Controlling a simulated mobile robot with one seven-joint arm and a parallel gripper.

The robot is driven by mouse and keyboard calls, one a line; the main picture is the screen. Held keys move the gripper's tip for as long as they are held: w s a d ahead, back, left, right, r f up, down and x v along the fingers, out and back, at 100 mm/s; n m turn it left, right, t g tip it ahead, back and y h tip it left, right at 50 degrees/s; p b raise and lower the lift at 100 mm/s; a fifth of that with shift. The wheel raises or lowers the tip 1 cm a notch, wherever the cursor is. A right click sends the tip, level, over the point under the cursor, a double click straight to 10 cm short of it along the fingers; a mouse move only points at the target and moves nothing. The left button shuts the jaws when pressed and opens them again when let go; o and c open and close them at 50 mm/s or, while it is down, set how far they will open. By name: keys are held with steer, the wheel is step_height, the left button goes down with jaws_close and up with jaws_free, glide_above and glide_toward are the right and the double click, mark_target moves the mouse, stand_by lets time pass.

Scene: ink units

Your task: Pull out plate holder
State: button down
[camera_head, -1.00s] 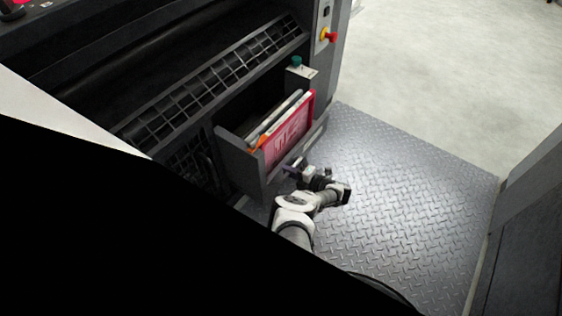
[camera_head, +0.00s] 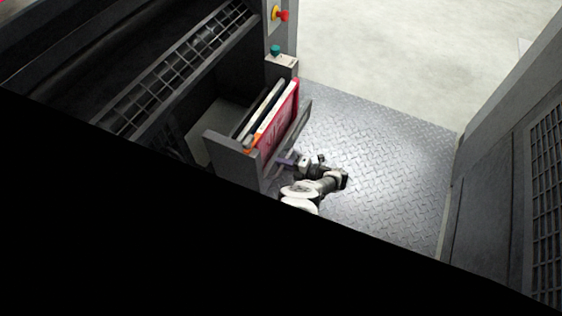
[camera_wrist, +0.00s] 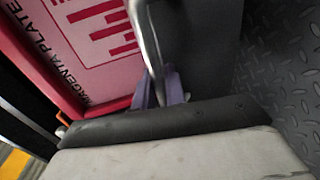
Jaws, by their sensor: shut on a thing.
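The plate holder (camera_head: 231,152) is a grey drawer-like box standing out from the dark machine, with several upright plates in it. The frontmost is a red plate (camera_head: 276,122), lettered "MAGENTA PLATE" in the wrist view (camera_wrist: 97,40). A metal bar handle (camera_wrist: 147,42) runs along the holder's outer face. My gripper (camera_head: 287,160) is at this outer face, low down. In the wrist view its purple fingers (camera_wrist: 172,88) are shut around the handle. The fingertips are partly hidden by the handle and the gripper body.
The machine has a slatted guard (camera_head: 170,75) above the holder, a teal button (camera_head: 275,50) and a red-yellow switch (camera_head: 279,14). The treadplate floor (camera_head: 385,150) to the right is clear. A dark panelled unit (camera_head: 500,190) stands at the far right.

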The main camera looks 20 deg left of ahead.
steer(key=c, duration=1.6)
jaws_free()
steer(key=shift+o, duration=0.2)
steer(key=p+v, duration=0.2)
steer(key=v, duration=1.2)
